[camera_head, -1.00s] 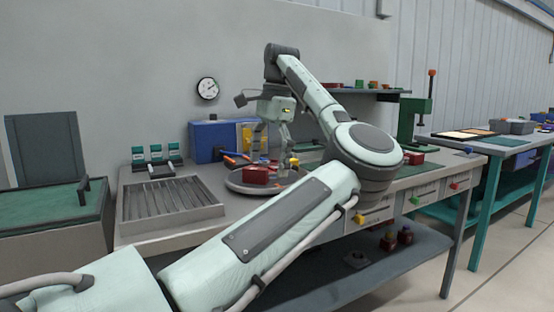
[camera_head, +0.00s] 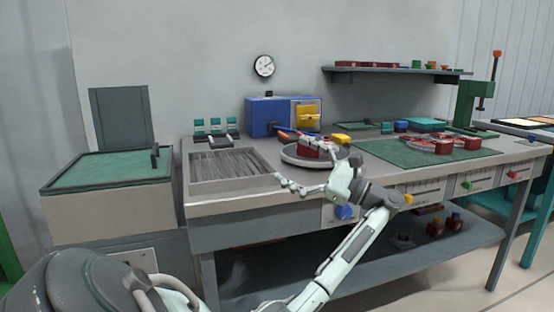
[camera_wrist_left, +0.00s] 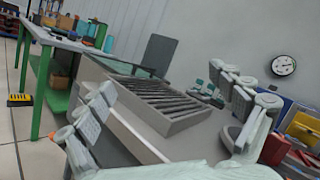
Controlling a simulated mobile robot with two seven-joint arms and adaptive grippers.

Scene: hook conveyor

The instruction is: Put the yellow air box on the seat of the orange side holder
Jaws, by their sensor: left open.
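A small yellow block (camera_head: 341,138) lies at the back of the round grey tray (camera_head: 292,160); I cannot tell if it is the yellow air box. A larger yellow piece (camera_head: 307,116) is on the front panel of the blue cabinet. An orange bar (camera_head: 288,131) shows in front of that cabinet; I cannot make out the orange holder's seat. My left gripper (camera_head: 300,165) is open and empty at the bench's front edge, before the tray. Its spread fingers also show in the left wrist view (camera_wrist_left: 165,85). My right gripper is out of view.
A slatted metal tray (camera_head: 232,168) lies left on the bench. A shelf (camera_head: 385,72) with small parts hangs behind. A green-topped cabinet (camera_head: 105,172) stands at the left.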

